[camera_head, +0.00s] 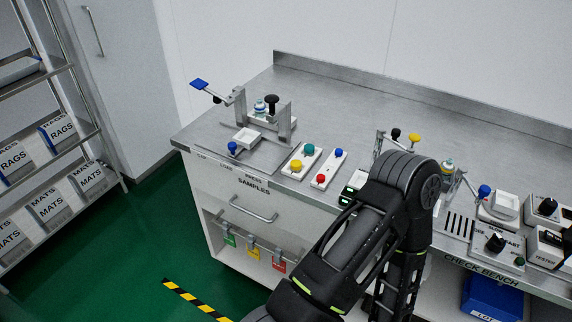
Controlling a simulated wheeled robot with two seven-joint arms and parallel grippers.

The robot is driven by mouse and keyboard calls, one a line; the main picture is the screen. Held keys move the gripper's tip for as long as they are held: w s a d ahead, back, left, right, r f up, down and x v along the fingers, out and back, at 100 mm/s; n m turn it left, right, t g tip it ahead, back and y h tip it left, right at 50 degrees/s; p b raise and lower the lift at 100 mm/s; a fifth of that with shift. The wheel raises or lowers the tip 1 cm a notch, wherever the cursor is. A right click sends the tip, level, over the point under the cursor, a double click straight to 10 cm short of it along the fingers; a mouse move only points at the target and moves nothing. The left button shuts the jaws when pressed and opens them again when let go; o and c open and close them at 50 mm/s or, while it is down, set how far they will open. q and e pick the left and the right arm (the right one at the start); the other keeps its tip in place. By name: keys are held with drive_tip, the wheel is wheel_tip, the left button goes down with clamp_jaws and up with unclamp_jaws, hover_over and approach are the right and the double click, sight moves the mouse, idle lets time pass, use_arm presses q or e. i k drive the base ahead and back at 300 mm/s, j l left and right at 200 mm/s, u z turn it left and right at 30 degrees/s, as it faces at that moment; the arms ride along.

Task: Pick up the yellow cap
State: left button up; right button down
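A yellow cap (296,165) sits on a small white tray (291,174) on the steel bench, in front of a teal cap (309,149). It stands free, with nothing touching it from above. Another yellow round piece (414,138) tops a small metal fixture farther right, beside a black knob. One of my black arms rises from the bottom middle and bends down again right of the tray. I cannot tell which arm it is. Neither gripper's fingers show in the view.
A second white plate (329,168) with a blue and a red cap lies just right of the tray. A metal press fixture (285,125) stands at the left. My arm hides part of the bench. The bench (340,95) is clear behind the trays.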

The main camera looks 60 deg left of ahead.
sight(296, 166)
drive_tip(key=u, duration=2.1)
